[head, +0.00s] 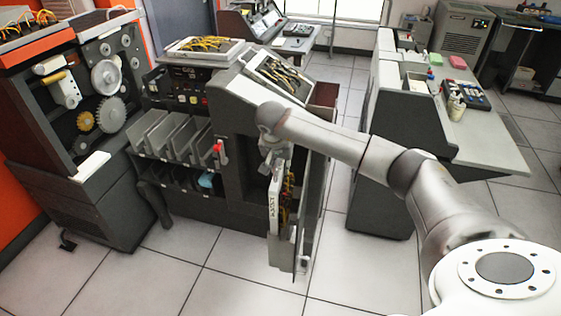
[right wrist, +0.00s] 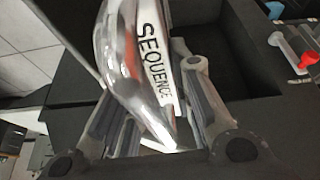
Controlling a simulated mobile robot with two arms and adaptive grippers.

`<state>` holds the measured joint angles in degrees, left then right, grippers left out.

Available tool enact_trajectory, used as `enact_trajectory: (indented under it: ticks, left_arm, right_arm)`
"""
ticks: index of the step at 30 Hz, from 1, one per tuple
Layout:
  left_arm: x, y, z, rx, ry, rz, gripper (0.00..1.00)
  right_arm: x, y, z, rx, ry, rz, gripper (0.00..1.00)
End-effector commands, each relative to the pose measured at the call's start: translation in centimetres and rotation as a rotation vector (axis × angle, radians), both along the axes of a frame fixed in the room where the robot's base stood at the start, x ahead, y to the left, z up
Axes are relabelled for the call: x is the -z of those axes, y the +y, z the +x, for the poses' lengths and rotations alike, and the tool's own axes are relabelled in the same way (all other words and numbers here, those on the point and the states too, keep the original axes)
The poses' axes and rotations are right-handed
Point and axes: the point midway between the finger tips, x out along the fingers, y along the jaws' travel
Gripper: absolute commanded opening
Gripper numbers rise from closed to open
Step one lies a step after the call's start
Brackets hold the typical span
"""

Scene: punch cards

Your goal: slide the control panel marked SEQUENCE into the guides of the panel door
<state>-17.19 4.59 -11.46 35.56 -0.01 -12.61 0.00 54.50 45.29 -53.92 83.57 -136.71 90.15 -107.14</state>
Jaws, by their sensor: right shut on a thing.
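The control panel marked SEQUENCE (right wrist: 155,62) has a white edge with black lettering. In the head view the panel (head: 274,205) hangs upright, its narrow edge facing me and yellow wiring along its right side. My right gripper (head: 274,158) is shut on its upper part; its fingers also show on both sides of the panel in the right wrist view (right wrist: 158,112). The panel door (head: 312,205) stands open, upright, just right of the panel. The panel overlaps it in view, so I cannot tell whether the panel sits in the guides. My left gripper is not in view.
The grey machine (head: 238,125) with card pockets stands left of and behind the panel. Two wired panels lie on top, one flat (head: 205,47) and one sloped (head: 278,75). A long desk (head: 480,140) stands to the right. Tiled floor in front is clear.

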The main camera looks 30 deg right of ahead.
Motion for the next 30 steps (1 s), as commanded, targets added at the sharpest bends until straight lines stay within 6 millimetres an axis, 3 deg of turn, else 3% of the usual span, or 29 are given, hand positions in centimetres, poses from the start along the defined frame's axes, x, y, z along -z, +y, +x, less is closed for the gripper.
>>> enact_trajectory:
  ticks: [20,30]
  left_arm:
    - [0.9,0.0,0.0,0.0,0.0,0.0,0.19]
    - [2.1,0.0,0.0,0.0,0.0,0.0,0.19]
  right_arm:
    - [0.8,-0.1,0.2,0.0,-0.009,0.0,0.0]
    - [2.4,-0.1,0.2,0.002,-0.009,0.0,0.0]
